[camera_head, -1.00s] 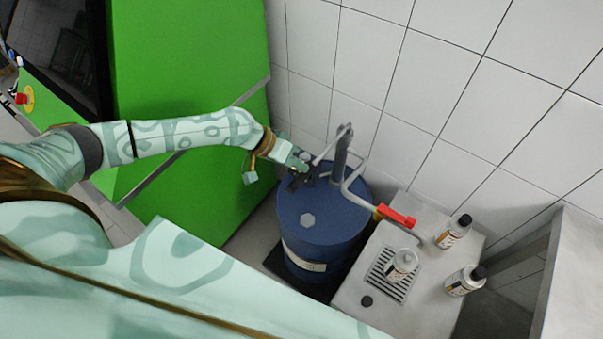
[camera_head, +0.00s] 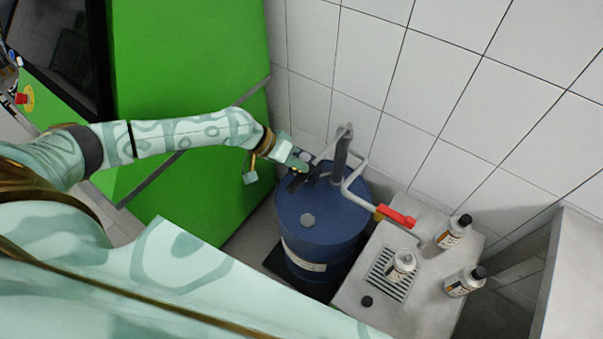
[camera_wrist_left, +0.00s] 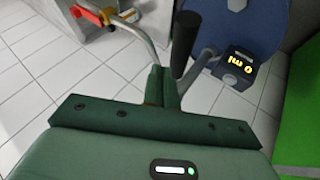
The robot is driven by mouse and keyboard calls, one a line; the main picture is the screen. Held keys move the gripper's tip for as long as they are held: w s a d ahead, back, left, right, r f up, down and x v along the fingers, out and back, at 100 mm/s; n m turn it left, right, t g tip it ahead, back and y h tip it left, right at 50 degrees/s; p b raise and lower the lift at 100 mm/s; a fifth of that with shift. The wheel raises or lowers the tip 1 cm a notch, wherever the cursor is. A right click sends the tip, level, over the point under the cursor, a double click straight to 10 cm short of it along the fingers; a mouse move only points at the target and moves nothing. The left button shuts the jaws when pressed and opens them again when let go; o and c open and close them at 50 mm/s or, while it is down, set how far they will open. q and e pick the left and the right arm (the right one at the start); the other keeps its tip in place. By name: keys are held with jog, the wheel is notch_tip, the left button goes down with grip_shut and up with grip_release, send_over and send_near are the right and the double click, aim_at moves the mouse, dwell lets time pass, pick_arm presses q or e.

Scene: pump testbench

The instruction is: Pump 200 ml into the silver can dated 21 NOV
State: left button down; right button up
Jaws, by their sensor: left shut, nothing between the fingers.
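My left gripper (camera_head: 304,167) is shut and empty beside the pump (camera_head: 341,160) on the blue drum (camera_head: 310,235). In the left wrist view its closed fingers (camera_wrist_left: 162,88) are close to the black handle grip (camera_wrist_left: 187,42); I cannot tell whether they touch. A counter (camera_wrist_left: 238,70) reads "0 ml", upside down. A silver can (camera_head: 402,264) without a black cap stands on the drain grate (camera_head: 379,284). Two black-capped silver cans (camera_head: 453,232) (camera_head: 464,281) stand to its right. The dates are too small to read. My right gripper is out of view.
A red-handled valve (camera_head: 396,216) sits on the outlet pipe above the metal bench (camera_head: 420,312). A loose black cap (camera_head: 366,301) lies by the grate. A green cabinet (camera_head: 190,60) stands at left, and a tiled wall (camera_head: 440,80) rises behind the drum.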

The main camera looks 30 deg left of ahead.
pick_arm(q)
jog(key=shift+f, duration=0.1)
jog(key=shift+f, duration=0.3)
